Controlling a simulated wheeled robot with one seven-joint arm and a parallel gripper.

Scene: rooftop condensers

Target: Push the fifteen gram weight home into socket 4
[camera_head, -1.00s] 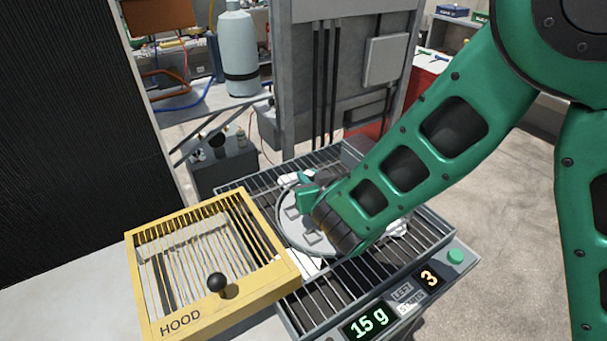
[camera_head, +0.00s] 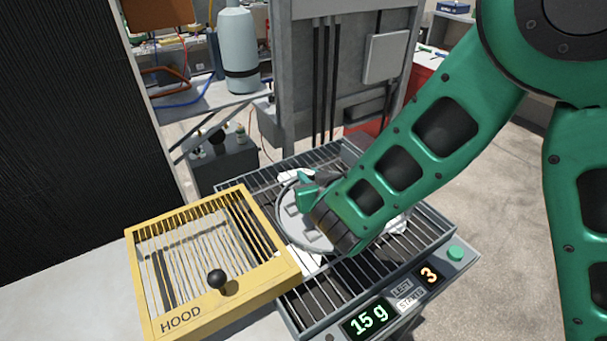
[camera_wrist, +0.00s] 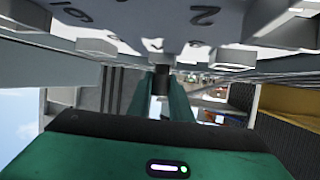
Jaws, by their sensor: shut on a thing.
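My gripper (camera_head: 308,187) reaches over the round grey disc (camera_head: 291,221) on the slatted bench. In the wrist view its green fingers (camera_wrist: 160,88) are shut on a small dark piece, which I take to be the fifteen gram weight (camera_wrist: 160,80). Its upper end is close under the numbered disc (camera_wrist: 150,18), with light block-shaped parts along the rim. A 2 is readable there; I cannot make out socket 4. Whether the weight is in a socket or just short of one cannot be told. My arm hides the disc's right part in the head view.
The yellow slatted hood (camera_head: 150,313) with a black knob stands open to the left of the disc. The front panel has a 15 g display (camera_head: 369,319), an orange 3 (camera_head: 429,275) and a green button (camera_head: 455,253). A grey post (camera_head: 340,80) rises behind.

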